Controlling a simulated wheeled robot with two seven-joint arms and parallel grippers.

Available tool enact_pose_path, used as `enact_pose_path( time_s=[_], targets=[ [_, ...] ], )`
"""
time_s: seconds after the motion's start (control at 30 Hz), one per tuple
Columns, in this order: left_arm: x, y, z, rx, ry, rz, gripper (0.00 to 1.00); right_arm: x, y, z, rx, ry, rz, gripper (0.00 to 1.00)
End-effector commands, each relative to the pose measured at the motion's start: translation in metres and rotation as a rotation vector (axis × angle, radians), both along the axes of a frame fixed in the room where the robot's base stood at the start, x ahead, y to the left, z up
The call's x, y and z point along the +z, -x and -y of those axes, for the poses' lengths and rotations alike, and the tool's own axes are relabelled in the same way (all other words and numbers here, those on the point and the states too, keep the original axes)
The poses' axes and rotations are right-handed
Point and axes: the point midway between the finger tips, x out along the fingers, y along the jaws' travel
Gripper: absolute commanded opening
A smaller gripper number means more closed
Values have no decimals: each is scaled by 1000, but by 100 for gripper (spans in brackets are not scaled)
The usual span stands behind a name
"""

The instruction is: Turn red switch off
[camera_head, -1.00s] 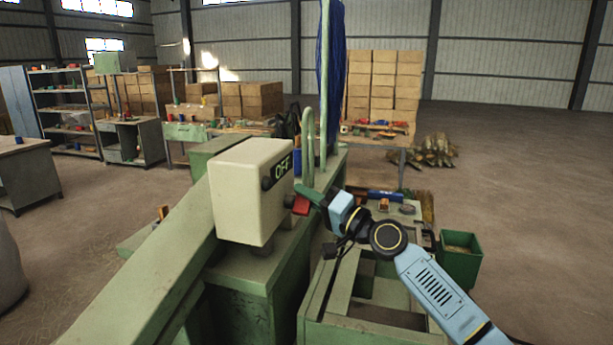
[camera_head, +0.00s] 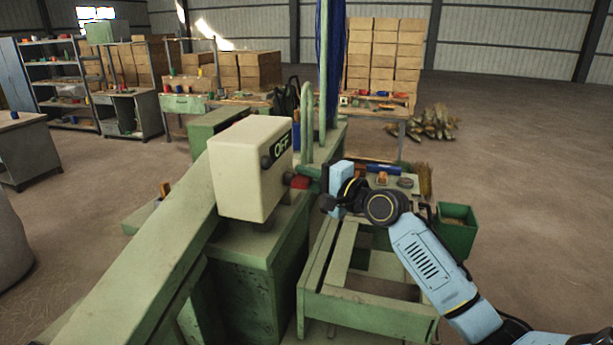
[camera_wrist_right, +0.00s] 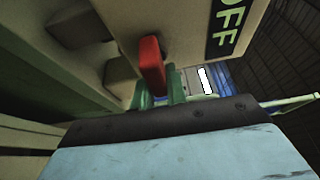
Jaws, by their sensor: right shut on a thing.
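The red switch (camera_head: 299,182) sticks out from the right side of a cream switch box (camera_head: 240,175), below a black label (camera_head: 280,150) reading OFF. The box stands on the green machine. In the right wrist view the red switch (camera_wrist_right: 151,66) reaches down between the green fingers of my right gripper (camera_wrist_right: 157,98). That gripper (camera_head: 310,174) is shut on the red switch, beside the box in the head view. Its fingertips are small and partly hidden there. My left gripper is not in view.
A green machine frame (camera_head: 365,305) with open slots lies below my right arm. A green upright hoop (camera_head: 308,125) stands close behind the box. A green bin (camera_head: 456,230) is at the right. The floor further right is clear.

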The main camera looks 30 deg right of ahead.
Motion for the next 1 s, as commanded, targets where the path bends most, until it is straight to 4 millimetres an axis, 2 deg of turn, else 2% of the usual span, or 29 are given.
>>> enact_pose_path(
  time_s=[0.43, 0.47, 0.6, 0.87, 1.0],
  targets=[
    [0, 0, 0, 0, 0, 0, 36, -1, 0, -1, 2, -9, -8, 0],
    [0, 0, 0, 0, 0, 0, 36, -1, 0, -1, 2, -9, -8, 18],
    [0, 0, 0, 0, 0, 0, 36, -1, 0, -1, 2, -8, -8, 36],
    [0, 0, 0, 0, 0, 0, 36, 0, 0, 0, 1, -7, -7, 36],
    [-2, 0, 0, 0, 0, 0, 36, -1, 7, 2, 1, -7, -5, 36]
  ],
)
